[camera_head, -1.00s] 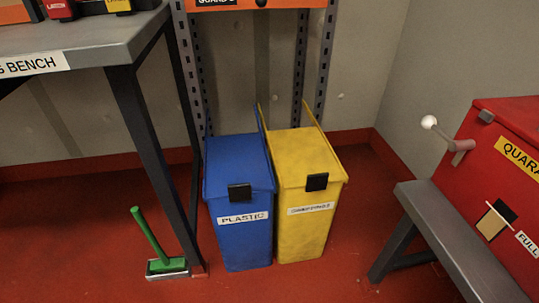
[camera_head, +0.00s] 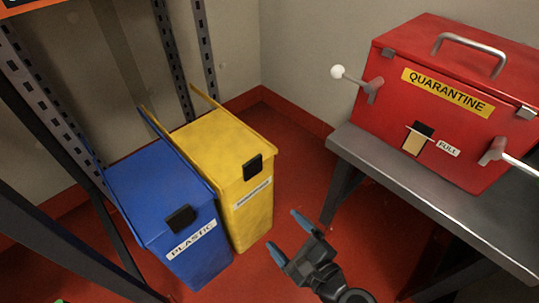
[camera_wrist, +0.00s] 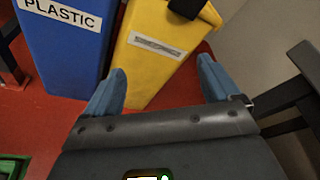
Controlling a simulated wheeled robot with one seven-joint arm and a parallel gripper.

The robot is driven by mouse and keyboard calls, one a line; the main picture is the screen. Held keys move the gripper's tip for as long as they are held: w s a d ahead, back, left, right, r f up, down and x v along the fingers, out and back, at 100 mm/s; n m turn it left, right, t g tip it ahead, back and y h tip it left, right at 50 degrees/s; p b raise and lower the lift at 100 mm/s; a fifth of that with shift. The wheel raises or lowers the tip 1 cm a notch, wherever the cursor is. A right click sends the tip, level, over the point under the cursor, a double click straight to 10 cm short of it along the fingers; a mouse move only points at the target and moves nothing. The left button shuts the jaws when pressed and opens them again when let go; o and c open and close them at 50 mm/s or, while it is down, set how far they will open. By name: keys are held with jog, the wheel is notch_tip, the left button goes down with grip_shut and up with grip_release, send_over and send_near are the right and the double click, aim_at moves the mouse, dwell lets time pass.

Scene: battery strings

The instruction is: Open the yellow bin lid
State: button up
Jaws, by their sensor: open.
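The yellow bin (camera_head: 250,213) stands on the red floor with its yellow lid (camera_head: 217,143) closed. A black tab (camera_head: 252,167) sits at the lid's front edge above a white label. In the wrist view the yellow bin (camera_wrist: 150,65) rises beyond my fingers, and the black tab (camera_wrist: 186,8) is cut by the top edge. My gripper (camera_head: 286,236) is open and empty, in front and to the right of the bin, apart from it. Its two blue fingertips also show in the wrist view (camera_wrist: 163,82), spread wide.
A blue bin (camera_head: 197,258) labelled PLASTIC stands close at the left of the yellow bin. A grey bench (camera_head: 400,183) with a red QUARANTINE box (camera_head: 440,105) stands to the right. Shelf uprights (camera_head: 208,45) rise behind the bins. Red floor is clear between bin and bench.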

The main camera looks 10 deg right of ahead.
aim_at(254, 163)
jog(key=w+a+r+m+y, duration=0.1)
jog(key=w+r+m, duration=0.1)
jog(key=w, duration=0.2)
jog(key=w+r+m+y, duration=0.1)
jog(key=w+r, duration=0.1)
jog(key=w, duration=0.2)
jog(key=w+a+r+m+t+y, duration=0.1)
jog(key=w+r+m, duration=0.1)
jog(key=w, duration=0.3)
jog(key=shift+a+m+y, duration=0.3)
jog(key=shift+a+y, duration=0.05)
jog(key=shift+y, duration=0.05)
jog(key=b+x, duration=0.2)
jog(key=x, duration=0.5)
jog(key=shift+w, duration=0.15)
